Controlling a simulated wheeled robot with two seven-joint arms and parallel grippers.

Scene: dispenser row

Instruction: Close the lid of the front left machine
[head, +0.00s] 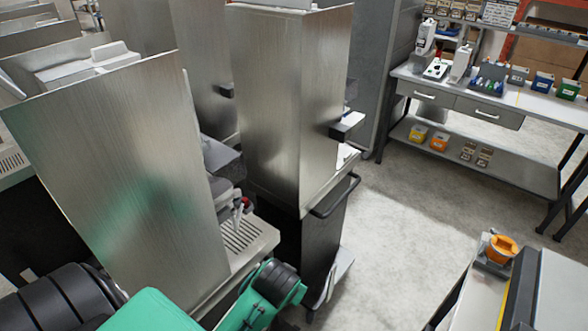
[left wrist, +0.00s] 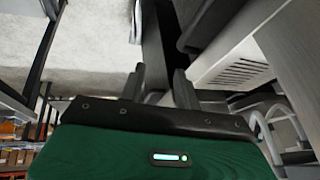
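The nearest machine (head: 110,160) is a tall brushed-metal dispenser at the left of the head view, its broad side panel facing me. White parts (head: 85,65) show behind its top edge; I cannot tell which of them is the lid or how far it stands open. Its drip grille (head: 240,236) sits low on the front and a similar grille shows in the left wrist view (left wrist: 240,73). My left gripper (left wrist: 160,82) has its two dark fingers apart with nothing between them, near the machine's lower front. The head view does not show its fingers. My right gripper is not in view.
A second metal machine (head: 285,100) stands just beyond, with a black handle (head: 335,197) low on its front. A workbench (head: 470,110) with boxes is at the upper right. A grey table (head: 555,290) with an orange item (head: 501,249) is lower right. Open floor (head: 420,220) lies between.

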